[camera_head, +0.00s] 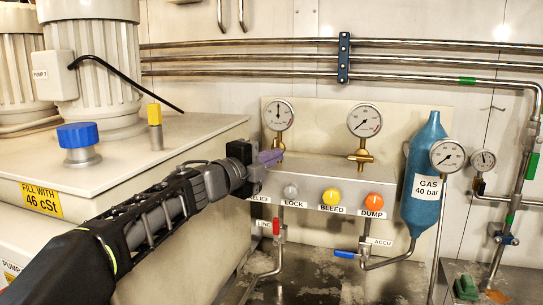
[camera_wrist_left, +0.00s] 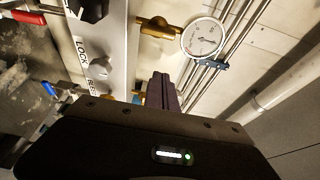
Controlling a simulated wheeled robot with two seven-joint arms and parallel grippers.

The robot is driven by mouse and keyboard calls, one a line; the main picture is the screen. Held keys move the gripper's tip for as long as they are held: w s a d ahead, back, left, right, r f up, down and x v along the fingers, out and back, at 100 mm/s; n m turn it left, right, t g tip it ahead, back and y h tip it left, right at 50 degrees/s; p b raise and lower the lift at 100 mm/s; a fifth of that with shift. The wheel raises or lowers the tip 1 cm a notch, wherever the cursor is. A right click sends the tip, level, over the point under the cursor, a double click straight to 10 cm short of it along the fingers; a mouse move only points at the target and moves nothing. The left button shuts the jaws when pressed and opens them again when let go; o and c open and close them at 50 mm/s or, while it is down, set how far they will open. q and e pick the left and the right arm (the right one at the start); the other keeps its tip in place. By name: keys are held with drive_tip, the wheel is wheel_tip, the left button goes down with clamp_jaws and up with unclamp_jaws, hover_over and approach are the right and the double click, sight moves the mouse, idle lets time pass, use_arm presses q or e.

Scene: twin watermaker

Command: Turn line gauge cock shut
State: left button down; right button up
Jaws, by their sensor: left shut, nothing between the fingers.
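The left panel gauge (camera_head: 278,115) stands above the manifold block, over the outlet marked LINE; its own label is not readable. Its brass cock (camera_head: 279,141) is just above my left gripper (camera_head: 270,157) and partly hidden by it. In the left wrist view the brass cock (camera_wrist_left: 158,27) runs into the gauge (camera_wrist_left: 203,38). My left gripper's purple fingers (camera_wrist_left: 163,88) are shut and empty there, apart from the cock. The cock's handle position is not clear. My right gripper is not in view.
A second gauge (camera_head: 364,120) with a brass fitting (camera_head: 361,156) stands to the right. LOCK (camera_head: 291,191), BLEED (camera_head: 331,197) and DUMP (camera_head: 373,202) knobs line the block's front. A red handle (camera_head: 276,226), a blue handle (camera_head: 344,254) and a gas bottle (camera_head: 424,170) are nearby.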

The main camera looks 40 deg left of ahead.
use_arm(q)
drive_tip(key=w, duration=0.8)
drive_tip(key=shift+w, duration=0.1)
drive_tip(key=a, duration=0.1)
drive_tip(key=s+a, duration=0.1)
drive_tip(key=a, duration=0.1)
drive_tip(key=shift+a+p, duration=0.1)
drive_tip(key=shift+p, duration=0.3)
drive_tip(key=shift+a, duration=0.3)
